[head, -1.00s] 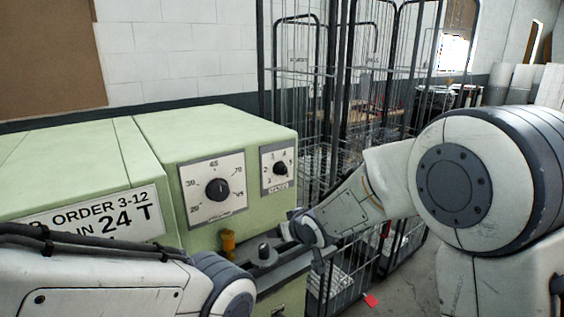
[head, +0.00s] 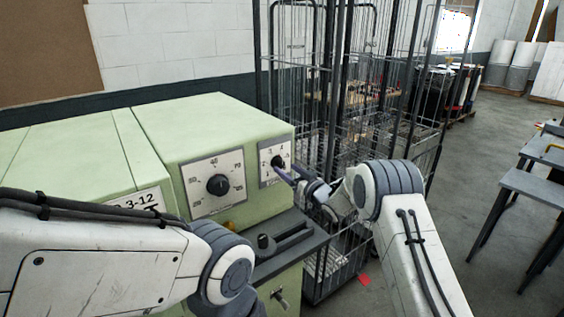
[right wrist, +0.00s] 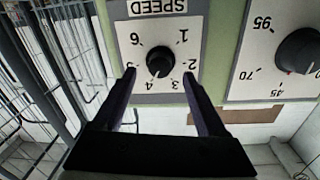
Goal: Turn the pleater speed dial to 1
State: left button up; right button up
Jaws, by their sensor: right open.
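The speed dial (head: 277,162) is a small black knob on a white numbered plate, at the right of the green machine's front face. In the right wrist view the dial (right wrist: 159,62) appears upside down under the word SPEED, with numbers 1 to 6 around it. A pale mark on the knob seems to face the 4 side. My right gripper (head: 287,172) is open in front of the dial. In the right wrist view its dark fingertips (right wrist: 159,72) lie either side of the knob, apart from it. My left arm crosses the lower left; its gripper is out of view.
A larger black dial (head: 218,185) sits left of the speed dial. A wire cage trolley (head: 340,130) stands close behind on the right. Grey tables (head: 530,185) are at far right, with open floor between.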

aim_at(281, 165)
jog(key=shift+p+x, duration=0.55)
jog(key=shift+x, duration=1.45)
grip_shut()
